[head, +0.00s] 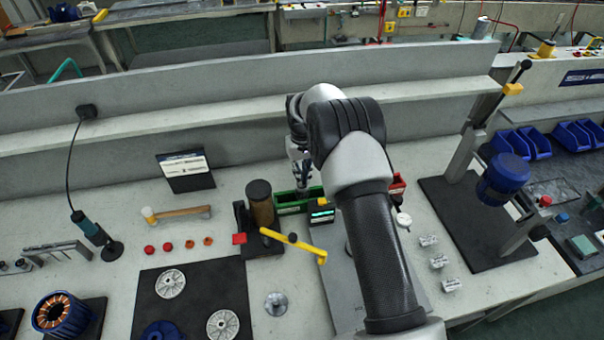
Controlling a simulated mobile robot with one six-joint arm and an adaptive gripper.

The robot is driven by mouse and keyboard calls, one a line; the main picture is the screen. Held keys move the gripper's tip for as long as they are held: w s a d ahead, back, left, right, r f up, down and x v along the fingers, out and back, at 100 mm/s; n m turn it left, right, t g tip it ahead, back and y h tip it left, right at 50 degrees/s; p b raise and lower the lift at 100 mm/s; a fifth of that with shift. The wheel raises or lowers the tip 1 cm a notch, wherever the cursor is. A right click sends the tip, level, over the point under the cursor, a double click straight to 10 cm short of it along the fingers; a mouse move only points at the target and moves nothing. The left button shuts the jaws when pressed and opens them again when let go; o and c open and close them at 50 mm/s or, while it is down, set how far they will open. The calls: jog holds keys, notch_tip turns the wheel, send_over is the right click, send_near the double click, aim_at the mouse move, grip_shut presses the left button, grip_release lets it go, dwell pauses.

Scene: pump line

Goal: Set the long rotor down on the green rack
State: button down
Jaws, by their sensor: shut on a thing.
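My gripper (303,178) is at the back of the bench, small and partly covered by my own wrist. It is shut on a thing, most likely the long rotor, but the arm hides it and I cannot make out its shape. A green open-topped holder (288,210) stands just below the gripper in the picture. It is the only clear green rack-like thing here, and its right part is hidden behind a small display box and my arm. I cannot tell the height of the gripper above it.
A display box (322,214) stands in front of the green holder. A brown cylinder (260,203) and a yellow-handled lever (300,245) stand left of it. A red bin (397,184) and dial gauge (403,219) are to the right. A press (485,190) stands further right.

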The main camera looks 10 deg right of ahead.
jog(key=c, duration=1.6)
grip_release()
jog(key=shift+c, duration=0.2)
jog(key=shift+o, duration=1.4)
jog(key=shift+r, duration=0.1)
jog(key=shift+r+p, duration=1.7)
jog(key=shift+r, duration=1.25)
jog(key=shift+r, duration=0.1)
